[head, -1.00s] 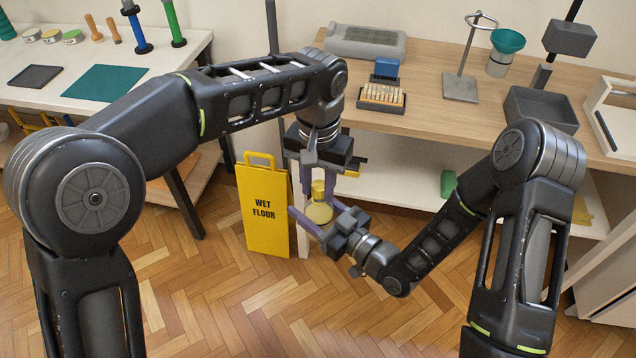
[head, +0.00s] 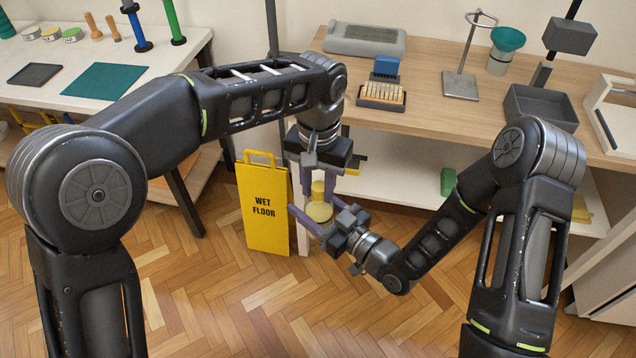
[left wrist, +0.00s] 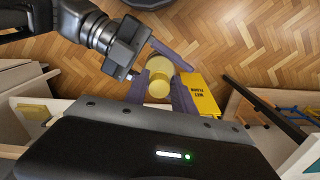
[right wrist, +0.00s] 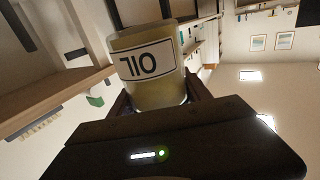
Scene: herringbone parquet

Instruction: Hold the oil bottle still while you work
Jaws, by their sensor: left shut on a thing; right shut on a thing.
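The oil bottle (head: 319,211) is a yellowish bottle with a yellow cap (head: 318,190), held in the air between my two grippers. My left gripper (head: 318,186) comes down from above, shut on the cap. The left wrist view shows the cap (left wrist: 159,88) between its fingers, with the bottle body (left wrist: 159,66) beyond. My right gripper (head: 312,218) reaches in from the right and is shut on the bottle's body. In the right wrist view the bottle (right wrist: 152,88) fills the jaws, and its "OIL" label looks upside down. The bottle's base is hidden in the head view.
A yellow wet floor sign (head: 264,230) stands on the parquet just left of the bottle. A wooden workbench (head: 440,118) with a lower shelf is behind, carrying a rack, stand and grey bin (head: 541,106). A white table (head: 140,50) is at the left.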

